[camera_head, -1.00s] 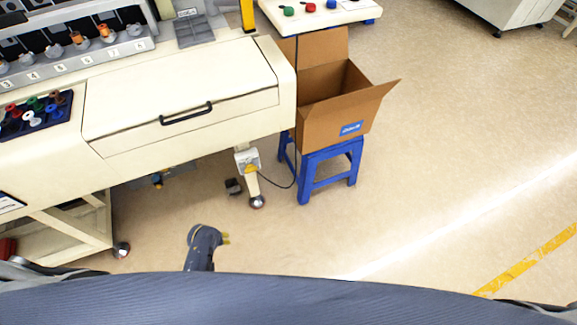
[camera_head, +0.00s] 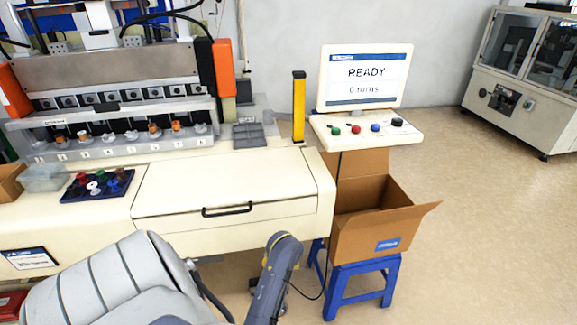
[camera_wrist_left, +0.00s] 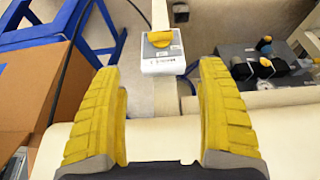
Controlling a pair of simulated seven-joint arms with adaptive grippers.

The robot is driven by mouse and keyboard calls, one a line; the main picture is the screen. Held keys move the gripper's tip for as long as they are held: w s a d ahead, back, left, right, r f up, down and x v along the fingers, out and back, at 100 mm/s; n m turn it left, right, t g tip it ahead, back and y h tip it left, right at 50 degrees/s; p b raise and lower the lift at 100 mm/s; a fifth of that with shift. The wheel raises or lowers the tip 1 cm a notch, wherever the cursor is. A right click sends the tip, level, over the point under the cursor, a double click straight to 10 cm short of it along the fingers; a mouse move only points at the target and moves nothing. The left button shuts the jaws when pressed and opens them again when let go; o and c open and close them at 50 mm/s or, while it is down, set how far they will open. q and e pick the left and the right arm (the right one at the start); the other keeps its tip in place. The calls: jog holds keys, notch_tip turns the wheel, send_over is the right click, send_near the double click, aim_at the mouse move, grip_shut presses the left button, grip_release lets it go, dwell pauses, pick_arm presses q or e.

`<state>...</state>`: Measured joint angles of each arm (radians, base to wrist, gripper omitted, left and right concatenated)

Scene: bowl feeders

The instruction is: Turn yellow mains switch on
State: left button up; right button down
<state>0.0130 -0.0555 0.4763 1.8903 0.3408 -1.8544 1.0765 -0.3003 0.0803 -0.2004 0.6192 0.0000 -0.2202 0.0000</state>
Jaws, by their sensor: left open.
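The yellow mains switch (camera_wrist_left: 162,38) is a yellow knob on a small white box (camera_wrist_left: 164,66) with a printed label, in the left wrist view. I cannot read whether it is on or off. My left gripper (camera_wrist_left: 161,82) is open, with its two ribbed yellow fingers spread either side of the switch box in the picture. The knob shows just beyond the fingertips, and nothing is between the fingers. In the head view a dark grey link of my arm shows low in the middle, and the switch and fingers are not visible there. My right gripper is not in view.
An open cardboard box (camera_head: 371,224) on a blue stool (camera_head: 362,284) stands right of the cream machine bench (camera_head: 230,184). A screen (camera_head: 366,74) reads READY, above a panel (camera_head: 394,131) with coloured buttons. Dark parts (camera_wrist_left: 262,66) lie right of the switch.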

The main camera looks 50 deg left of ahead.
pick_arm(q)
jog(key=x, duration=1.7)
jog(key=shift+s+d, duration=0.1)
jog(key=shift+d, duration=0.05)
grip_shut()
dwell(0.3)
